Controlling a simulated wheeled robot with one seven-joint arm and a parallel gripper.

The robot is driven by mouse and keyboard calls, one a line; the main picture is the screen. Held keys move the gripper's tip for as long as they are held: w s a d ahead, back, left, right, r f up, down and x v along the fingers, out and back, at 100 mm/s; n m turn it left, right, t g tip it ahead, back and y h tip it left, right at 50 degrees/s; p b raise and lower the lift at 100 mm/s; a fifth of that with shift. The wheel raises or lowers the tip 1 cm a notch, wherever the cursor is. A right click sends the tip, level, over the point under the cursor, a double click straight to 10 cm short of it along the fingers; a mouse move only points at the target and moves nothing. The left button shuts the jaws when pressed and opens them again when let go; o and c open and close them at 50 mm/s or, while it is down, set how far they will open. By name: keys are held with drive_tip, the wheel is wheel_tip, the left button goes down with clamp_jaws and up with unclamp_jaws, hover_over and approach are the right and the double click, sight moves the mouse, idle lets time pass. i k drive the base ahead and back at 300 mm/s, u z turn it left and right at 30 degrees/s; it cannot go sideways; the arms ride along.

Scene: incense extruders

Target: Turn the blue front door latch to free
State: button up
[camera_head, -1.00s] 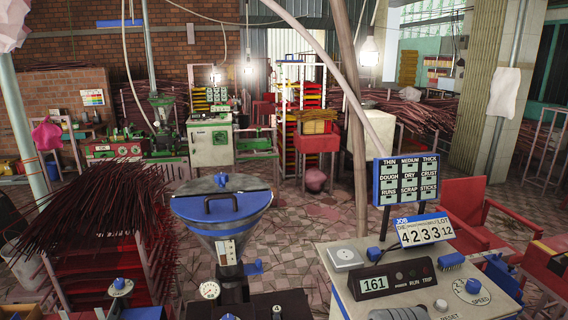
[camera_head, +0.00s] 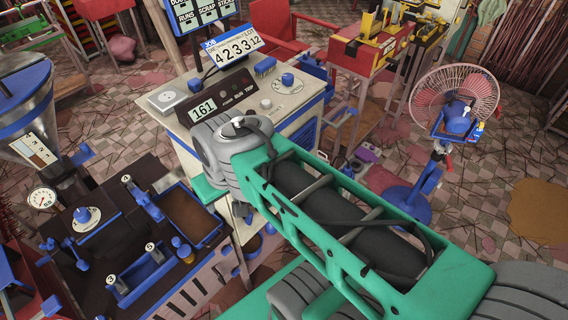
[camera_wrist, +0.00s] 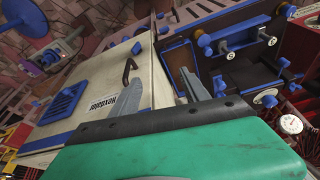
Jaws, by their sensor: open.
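The pale cabinet door (camera_wrist: 95,88) fills the left-middle of the wrist view, tilted in the picture. A small blue piece (camera_wrist: 136,48), which looks like the latch, sits near its upper edge, beside a dark red handle (camera_wrist: 128,72). I cannot read the latch's setting. My gripper (camera_wrist: 160,88) is open and empty, its two grey fingers apart. In the picture the left finger overlaps the door near the handle, and the right finger lies over the brown tray; contact cannot be told. In the head view my arm hides most of the cabinet front.
The cabinet top (camera_head: 283,108) carries a counter reading 161 and knobs. The dark extruder bench (camera_head: 115,240) with blue fittings and a brown tray (camera_head: 187,212) stands close on the left. A red fan (camera_head: 455,95) stands at right. Tiled floor is open around the fan.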

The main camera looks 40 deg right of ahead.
sight(248, 219)
drive_tip(key=u, duration=1.3)
drive_tip(key=k, duration=1.05)
drive_tip(key=u, duration=0.2)
